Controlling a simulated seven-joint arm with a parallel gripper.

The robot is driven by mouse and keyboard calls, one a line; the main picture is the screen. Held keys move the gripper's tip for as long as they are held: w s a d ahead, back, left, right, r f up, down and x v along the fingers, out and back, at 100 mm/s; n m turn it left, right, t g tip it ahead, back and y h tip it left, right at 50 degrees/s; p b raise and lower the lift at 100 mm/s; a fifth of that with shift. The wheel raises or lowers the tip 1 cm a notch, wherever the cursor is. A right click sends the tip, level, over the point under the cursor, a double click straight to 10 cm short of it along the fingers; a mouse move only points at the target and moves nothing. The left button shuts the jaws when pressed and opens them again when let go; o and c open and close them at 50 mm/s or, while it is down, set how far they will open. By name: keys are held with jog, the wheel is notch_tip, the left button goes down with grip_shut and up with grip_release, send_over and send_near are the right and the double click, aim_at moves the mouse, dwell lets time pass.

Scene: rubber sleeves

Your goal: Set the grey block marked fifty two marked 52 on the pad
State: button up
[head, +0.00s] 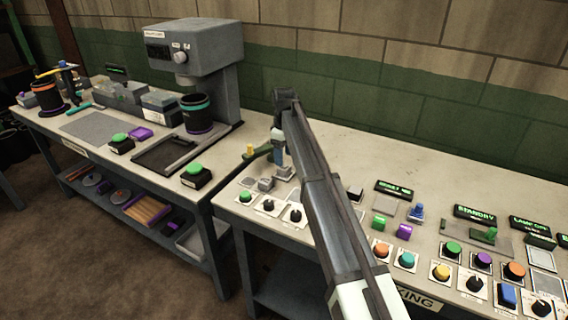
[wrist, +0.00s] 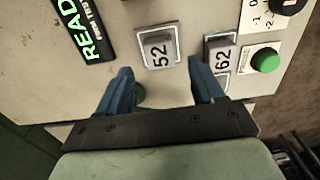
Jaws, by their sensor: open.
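The grey block marked 52 (wrist: 158,50) sits on the pale bench top beyond my fingertips in the wrist view. A pale-edged square shows around its base; I cannot tell whether this is the pad. In the head view a grey block (head: 284,173) just below my gripper seems to be the same one. My gripper (wrist: 163,80) is open and empty, its two blue fingers apart and pointing toward the 52 block. In the head view my gripper (head: 278,150) is above the bench, partly hidden by my arm.
A similar grey block marked 62 (wrist: 219,52) stands close beside it, near a green button (wrist: 265,60). A READY display (wrist: 83,28) lies on the other side. A coffee-machine-like unit (head: 195,60) stands left. Knobs and buttons crowd the bench's front right.

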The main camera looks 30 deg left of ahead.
aim_at(284, 167)
notch_tip(284, 167, up, 7)
jog(key=shift+f, duration=0.15)
dwell(0.4)
